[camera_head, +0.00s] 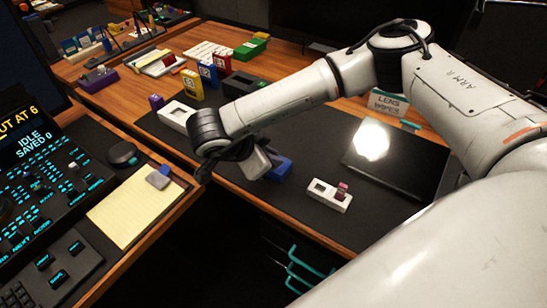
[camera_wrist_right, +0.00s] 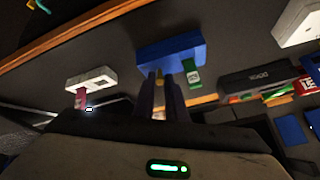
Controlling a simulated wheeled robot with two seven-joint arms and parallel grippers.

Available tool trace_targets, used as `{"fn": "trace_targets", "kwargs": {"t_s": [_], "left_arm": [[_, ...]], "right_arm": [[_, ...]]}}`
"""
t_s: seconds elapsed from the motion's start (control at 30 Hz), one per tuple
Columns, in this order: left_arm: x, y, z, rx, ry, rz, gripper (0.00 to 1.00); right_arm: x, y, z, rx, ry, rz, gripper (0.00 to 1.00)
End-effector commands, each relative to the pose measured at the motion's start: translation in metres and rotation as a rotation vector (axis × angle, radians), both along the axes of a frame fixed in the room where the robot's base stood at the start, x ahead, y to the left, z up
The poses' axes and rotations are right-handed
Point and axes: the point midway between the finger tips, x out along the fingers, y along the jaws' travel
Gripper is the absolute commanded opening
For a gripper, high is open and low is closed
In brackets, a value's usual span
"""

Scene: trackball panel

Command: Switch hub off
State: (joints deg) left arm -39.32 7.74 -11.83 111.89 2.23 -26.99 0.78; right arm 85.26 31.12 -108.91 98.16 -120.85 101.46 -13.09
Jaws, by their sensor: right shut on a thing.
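A blue box (camera_head: 279,169) lies on the dark desk mat, partly hidden by my right gripper. In the right wrist view the blue box (camera_wrist_right: 172,55) has a green stick (camera_wrist_right: 192,76) standing out of its side. My right gripper (camera_wrist_right: 170,92) has its two fingers close together against that same side, left of the green stick. A small yellowish piece (camera_wrist_right: 160,78) shows between the fingers, too small to name surely. In the head view the fingertips are hidden. A white box (camera_head: 328,196) with a pink stick (camera_head: 342,190) lies to the right. My left gripper is not in view.
A black glossy panel (camera_head: 395,158) lies right of the white box. Another white box (camera_head: 177,116) lies behind my right forearm. A yellow notepad (camera_head: 130,207) and a lit control console (camera_head: 40,190) stand at left. The mat's front edge is near the boxes.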

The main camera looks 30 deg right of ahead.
Motion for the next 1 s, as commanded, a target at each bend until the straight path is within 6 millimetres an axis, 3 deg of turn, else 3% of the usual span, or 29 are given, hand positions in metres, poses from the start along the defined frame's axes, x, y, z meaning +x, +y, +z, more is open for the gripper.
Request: {"fn": "trace_targets", "kwargs": {"t_s": [0.67,0.7,0.8,1.0], "left_arm": [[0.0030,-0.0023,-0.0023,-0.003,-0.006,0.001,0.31],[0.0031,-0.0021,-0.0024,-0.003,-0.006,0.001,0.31],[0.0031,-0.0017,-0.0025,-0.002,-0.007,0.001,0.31],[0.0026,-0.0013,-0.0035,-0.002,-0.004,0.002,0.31]], "right_arm": [[-0.0012,0.0015,-0.0017,-0.063,-0.024,-0.003,0.00],[-0.0012,0.0015,-0.0017,-0.063,-0.024,-0.003,0.16],[-0.0012,0.0016,-0.0017,-0.062,-0.024,-0.002,0.31],[-0.0012,0.0019,-0.0017,-0.061,-0.024,-0.001,0.31]]}}
